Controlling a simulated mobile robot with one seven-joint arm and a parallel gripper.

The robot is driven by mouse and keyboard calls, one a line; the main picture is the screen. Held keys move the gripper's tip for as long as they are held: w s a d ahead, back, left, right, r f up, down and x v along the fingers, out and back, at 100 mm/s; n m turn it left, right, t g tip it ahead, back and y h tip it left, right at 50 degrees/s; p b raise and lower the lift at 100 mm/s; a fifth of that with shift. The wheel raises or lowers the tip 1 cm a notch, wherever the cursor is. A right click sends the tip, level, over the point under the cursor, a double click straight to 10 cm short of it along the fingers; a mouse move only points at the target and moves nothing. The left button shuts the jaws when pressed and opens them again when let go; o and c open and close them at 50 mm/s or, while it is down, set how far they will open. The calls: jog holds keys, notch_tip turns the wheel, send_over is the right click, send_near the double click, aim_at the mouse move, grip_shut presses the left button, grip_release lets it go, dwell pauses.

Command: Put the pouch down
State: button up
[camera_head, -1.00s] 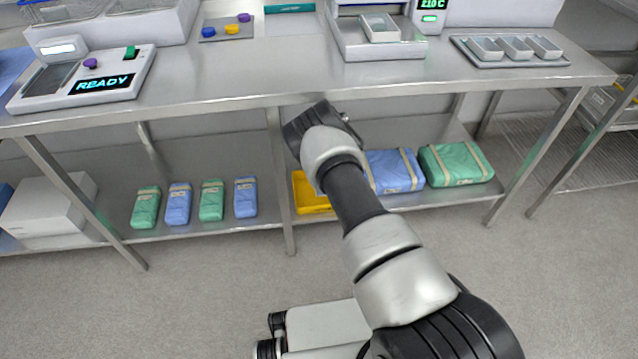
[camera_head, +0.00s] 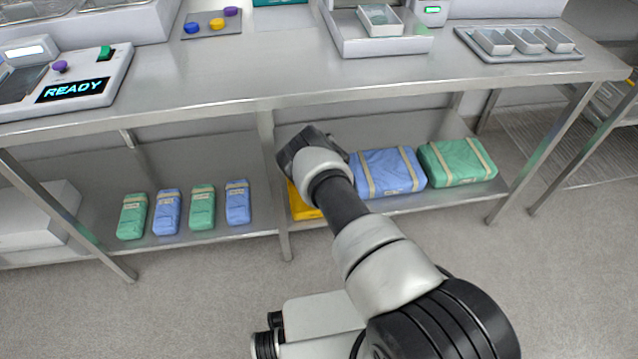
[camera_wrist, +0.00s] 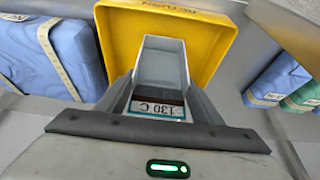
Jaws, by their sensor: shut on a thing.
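My gripper (camera_wrist: 160,84) is shut on a pale grey, narrow thing with raised sides and a white label reading 130 C, which I take as the pouch (camera_wrist: 160,62). The pouch lies between the two fingers in the wrist view, over the yellow bin (camera_wrist: 222,42). I cannot tell whether it touches the bin's floor. In the head view the yellow bin (camera_head: 304,207) shows on the lower shelf, partly behind my arm. The fingers and the pouch are hidden there by my own wrist.
Blue (camera_head: 387,172) and green (camera_head: 457,162) strapped bundles lie right of the bin on the lower shelf (camera_head: 262,224). Several small green and blue packs (camera_head: 202,207) lie to its left. A table leg (camera_head: 275,185) stands beside the bin. The worktop edge (camera_head: 200,127) overhangs the shelf.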

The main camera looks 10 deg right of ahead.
jog(key=shift+f, duration=0.55)
jog(key=shift+f, duration=0.15)
jog(key=o, duration=1.3)
